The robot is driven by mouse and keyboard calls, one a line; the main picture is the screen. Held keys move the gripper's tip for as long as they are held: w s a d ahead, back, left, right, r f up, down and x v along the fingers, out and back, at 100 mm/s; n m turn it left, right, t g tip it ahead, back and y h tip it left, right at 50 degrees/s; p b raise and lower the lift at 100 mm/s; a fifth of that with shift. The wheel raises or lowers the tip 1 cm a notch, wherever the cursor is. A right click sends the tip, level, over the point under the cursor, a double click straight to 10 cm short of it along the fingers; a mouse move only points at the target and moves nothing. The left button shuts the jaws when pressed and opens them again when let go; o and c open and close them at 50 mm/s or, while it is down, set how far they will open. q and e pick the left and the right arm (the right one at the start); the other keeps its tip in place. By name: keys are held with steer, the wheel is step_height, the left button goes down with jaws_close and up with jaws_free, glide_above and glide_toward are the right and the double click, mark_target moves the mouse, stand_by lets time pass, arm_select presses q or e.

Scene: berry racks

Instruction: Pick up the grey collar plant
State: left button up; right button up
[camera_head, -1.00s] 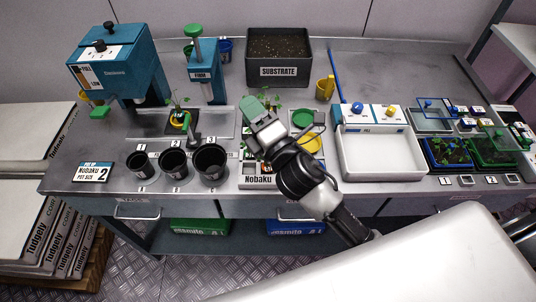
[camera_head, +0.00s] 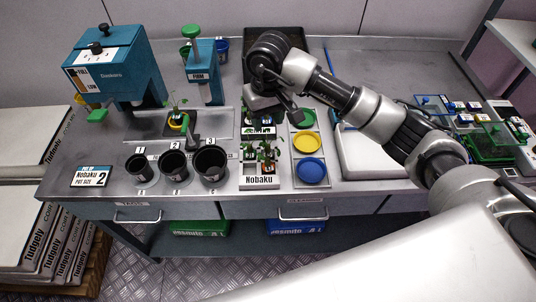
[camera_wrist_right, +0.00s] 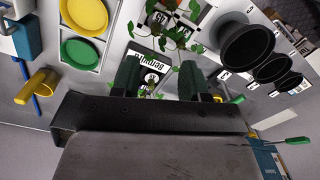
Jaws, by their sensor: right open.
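Several small green plants stand in the white Nobaku tray (camera_head: 262,182) in the middle of the bench in the head view. I cannot make out which has the grey collar. My right gripper (camera_head: 270,112) is above the back end of this tray, pointing down, and partly hides the back plants. In the right wrist view, its two dark green fingers are apart (camera_wrist_right: 162,76) with nothing gripped. A leafy plant (camera_wrist_right: 178,35) stands beyond the fingertips, near a black and white label (camera_wrist_right: 152,72). My left gripper is not in view.
Three black pots (camera_head: 173,165) stand left of the tray, and green, yellow and blue dishes (camera_head: 306,143) right of it. A potted plant (camera_head: 178,121) sits by the teal press (camera_head: 203,72). My right arm crosses above the white basin (camera_head: 365,160).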

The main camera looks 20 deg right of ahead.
steer(key=shift+d+f, duration=0.25)
steer(key=shift+f, duration=0.05)
steer(key=p, duration=0.1)
glide_above(268, 145)
step_height(268, 145, down, 4)
steer(key=shift+s+d+f, duration=0.1)
steer(key=shift+f, duration=0.15)
steer(key=shift+f+p, duration=0.6)
steer(key=shift+p, duration=0.15)
steer(key=f, duration=0.1)
steer(key=f+p, duration=0.1)
steer(key=f, duration=0.1)
steer(key=shift+a+f, duration=0.2)
steer(key=shift+f, duration=0.45)
steer(key=shift+c, duration=0.3)
jaws_close()
